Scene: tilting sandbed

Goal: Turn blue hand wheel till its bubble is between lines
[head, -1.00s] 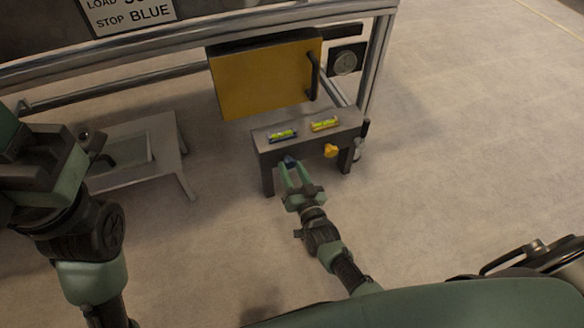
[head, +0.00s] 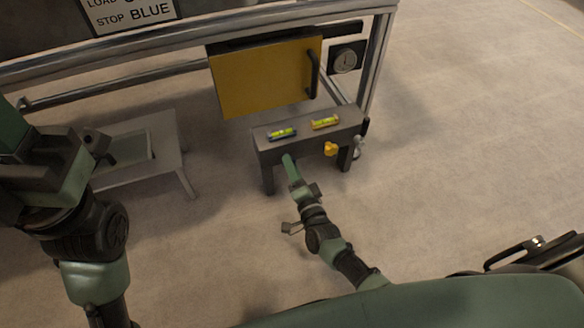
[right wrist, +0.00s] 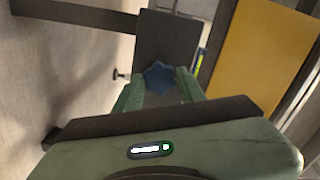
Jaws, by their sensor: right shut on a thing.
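The blue hand wheel (right wrist: 160,77) sits on the front of a grey bench-like stand (head: 262,150). In the right wrist view it lies between the two fingers of my right gripper (right wrist: 160,88), which is shut on it. In the head view my right gripper (head: 288,160) is seen edge-on and hides the wheel. The blue-framed level vial (head: 282,134) lies on top of the stand, above the wheel. Its bubble is too small to place against the lines. My left gripper (head: 72,165) is at the left, away from the stand; its jaws cannot be made out.
A yellow knob (head: 330,149) and yellow-framed vial (head: 325,123) are on the stand's right half. A yellow panel with a black handle (head: 264,78) and a round dial (head: 345,61) are behind. A low grey table (head: 170,150) stands left. The floor right is clear.

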